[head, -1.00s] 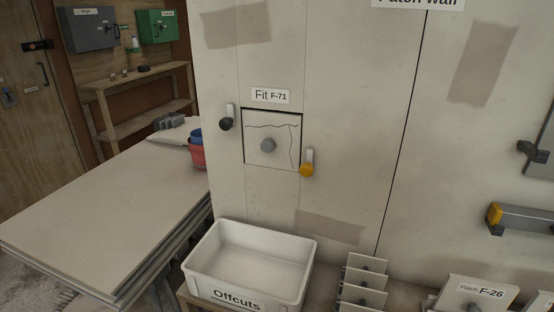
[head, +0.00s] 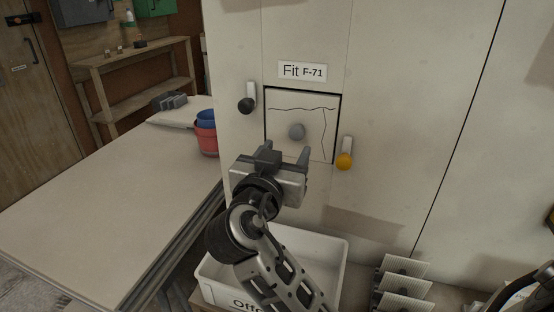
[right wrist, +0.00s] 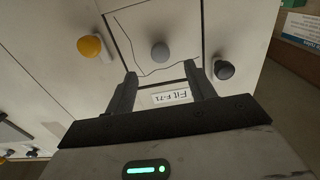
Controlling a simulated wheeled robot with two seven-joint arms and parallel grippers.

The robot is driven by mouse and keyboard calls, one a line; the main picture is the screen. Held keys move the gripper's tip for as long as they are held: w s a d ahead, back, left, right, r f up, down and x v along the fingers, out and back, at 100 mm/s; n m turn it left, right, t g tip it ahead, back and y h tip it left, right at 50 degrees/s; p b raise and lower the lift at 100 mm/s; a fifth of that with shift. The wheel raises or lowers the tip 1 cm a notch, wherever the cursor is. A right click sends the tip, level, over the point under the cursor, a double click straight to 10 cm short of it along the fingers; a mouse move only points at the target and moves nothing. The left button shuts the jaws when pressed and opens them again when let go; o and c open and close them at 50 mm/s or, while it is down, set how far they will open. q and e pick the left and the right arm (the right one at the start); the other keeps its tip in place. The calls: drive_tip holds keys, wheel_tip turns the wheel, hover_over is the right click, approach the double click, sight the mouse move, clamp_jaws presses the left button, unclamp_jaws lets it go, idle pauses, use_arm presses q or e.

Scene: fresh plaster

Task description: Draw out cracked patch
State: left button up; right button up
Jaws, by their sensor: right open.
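The cracked patch (head: 285,122) is a pale square panel set in the wall opening below the label "Fit F-71" (head: 302,72). Dark crack lines run along its top and down its right side. A round grey knob (head: 297,131) sits near its middle; it also shows in the right wrist view (right wrist: 160,52). A black-ended latch (head: 247,104) is left of the opening, a yellow-ended one (head: 345,159) right. My right gripper (head: 272,156) is open and empty, in front of the patch's lower part in the head view. In the right wrist view the knob appears beyond the gap between its fingers (right wrist: 160,70).
The white "Offcuts" bin (head: 338,262) stands below the opening, partly behind my right arm. Ribbed plates (head: 404,268) stand right of it. A large table (head: 110,205) with blue and red buckets (head: 205,138) is at left.

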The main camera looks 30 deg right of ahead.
sight(295, 133)
drive_tip(key=x, duration=0.6)
drive_tip(key=shift+f, duration=0.15)
drive_tip(key=shift+w+d, duration=0.25)
drive_tip(key=shift+w, duration=0.05)
drive_tip(key=shift+w+d, duration=0.25)
drive_tip(key=shift+d, duration=0.1)
drive_tip(key=c, duration=1)
drive_tip(key=shift+r+b, duration=0.25)
drive_tip(key=shift+b, duration=0.05)
